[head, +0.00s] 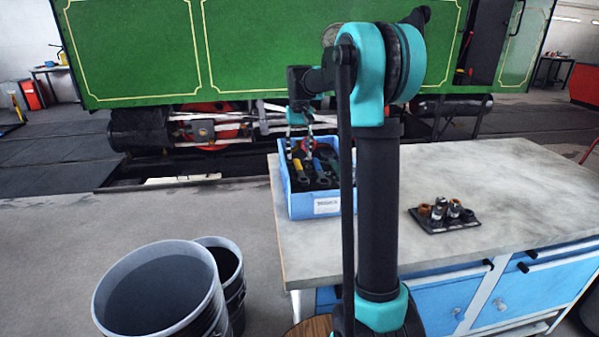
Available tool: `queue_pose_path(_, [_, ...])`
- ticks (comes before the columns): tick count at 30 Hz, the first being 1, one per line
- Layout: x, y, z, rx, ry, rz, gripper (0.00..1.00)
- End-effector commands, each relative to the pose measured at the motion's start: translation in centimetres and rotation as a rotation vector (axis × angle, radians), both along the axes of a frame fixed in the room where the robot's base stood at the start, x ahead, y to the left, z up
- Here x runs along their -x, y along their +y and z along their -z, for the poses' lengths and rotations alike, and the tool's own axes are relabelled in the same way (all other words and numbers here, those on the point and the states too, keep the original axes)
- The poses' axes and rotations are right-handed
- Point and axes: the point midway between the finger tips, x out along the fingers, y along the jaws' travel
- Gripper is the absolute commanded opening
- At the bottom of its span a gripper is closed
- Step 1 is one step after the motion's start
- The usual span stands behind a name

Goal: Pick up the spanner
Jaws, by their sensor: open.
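A blue bin (300,209) with a white label stands at the left end of the workbench. It holds a jumble of hand tools (322,183) with dark, yellow and blue parts. I cannot tell which of them is the spanner, as the tools overlap and are small in the picture. My gripper (299,156) points down over the back left part of the bin, with its fingers apart. Its tips are close to the tools; I cannot tell whether they touch any. My arm hides the bin's right side.
The grey workbench top (480,178) is mostly clear. A dark tray (432,226) with several sockets lies to the right. Black buckets (160,290) stand on the floor at left.

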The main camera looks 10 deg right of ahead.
Motion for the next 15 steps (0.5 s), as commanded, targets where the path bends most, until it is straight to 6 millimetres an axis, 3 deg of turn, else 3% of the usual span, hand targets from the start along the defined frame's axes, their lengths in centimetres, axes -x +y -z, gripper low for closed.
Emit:
queue_pose_path(10, [0.5,0.2,4.2,0.0,0.0,0.0,0.47])
queue_pose_path(15, [0.5,0.2,5.2,0.0,0.0,0.0,0.47])
